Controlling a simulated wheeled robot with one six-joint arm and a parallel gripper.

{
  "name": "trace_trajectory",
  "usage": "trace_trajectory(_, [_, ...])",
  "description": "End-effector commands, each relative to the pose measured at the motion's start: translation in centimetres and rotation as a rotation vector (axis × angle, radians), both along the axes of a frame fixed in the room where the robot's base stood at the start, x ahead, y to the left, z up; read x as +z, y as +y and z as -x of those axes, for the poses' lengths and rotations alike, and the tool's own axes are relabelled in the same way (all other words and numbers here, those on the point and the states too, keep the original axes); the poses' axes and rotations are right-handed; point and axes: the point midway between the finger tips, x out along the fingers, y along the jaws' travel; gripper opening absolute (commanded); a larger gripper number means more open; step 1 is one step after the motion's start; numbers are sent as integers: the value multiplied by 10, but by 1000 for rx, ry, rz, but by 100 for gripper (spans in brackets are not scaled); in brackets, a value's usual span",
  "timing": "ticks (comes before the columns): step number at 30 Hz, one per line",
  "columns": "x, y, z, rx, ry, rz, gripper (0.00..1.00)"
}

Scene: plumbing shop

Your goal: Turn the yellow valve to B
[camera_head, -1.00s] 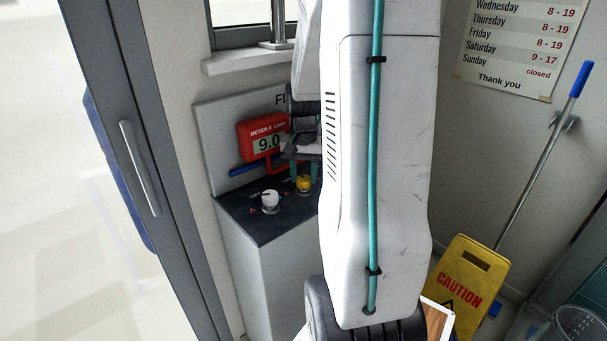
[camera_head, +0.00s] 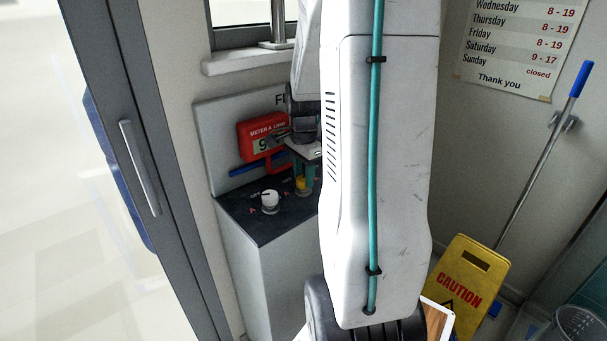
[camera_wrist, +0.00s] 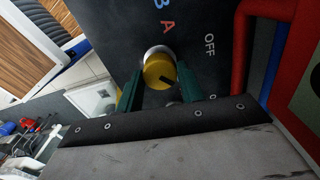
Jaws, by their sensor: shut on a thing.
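The yellow valve (camera_wrist: 158,69) is a round knob on a dark panel in the wrist view. The letters A and B and the word OFF (camera_wrist: 210,45) are printed around it. A dark mark shows on the knob's face; I cannot tell which label it points to. My gripper (camera_wrist: 159,90) has its two green fingers on either side of the knob, shut on it. In the head view my gripper (camera_head: 304,178) is down over the yellow valve (camera_head: 300,184), which is partly hidden behind a finger.
A white knob (camera_head: 269,201) stands left of the yellow valve on the dark counter top (camera_head: 245,212). A red meter (camera_head: 256,128) is behind, its display partly covered by my gripper. Red and blue pipes run close by. A yellow caution sign (camera_head: 462,280) stands at the right.

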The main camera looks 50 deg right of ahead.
Motion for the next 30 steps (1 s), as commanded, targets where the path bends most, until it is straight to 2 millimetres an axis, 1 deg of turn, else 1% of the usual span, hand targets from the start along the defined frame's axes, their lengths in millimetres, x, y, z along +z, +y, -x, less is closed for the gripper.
trace_trajectory(6, [1,0,-1,-117,-2,2,15])
trace_trajectory(12, [1,0,-1,-175,-1,2,15])
trace_trajectory(28, [1,0,-1,-196,-3,1,15])
trace_trajectory(29, [1,0,-1,-196,-3,1,46])
trace_trajectory(30, [1,0,-1,-196,-3,1,57])
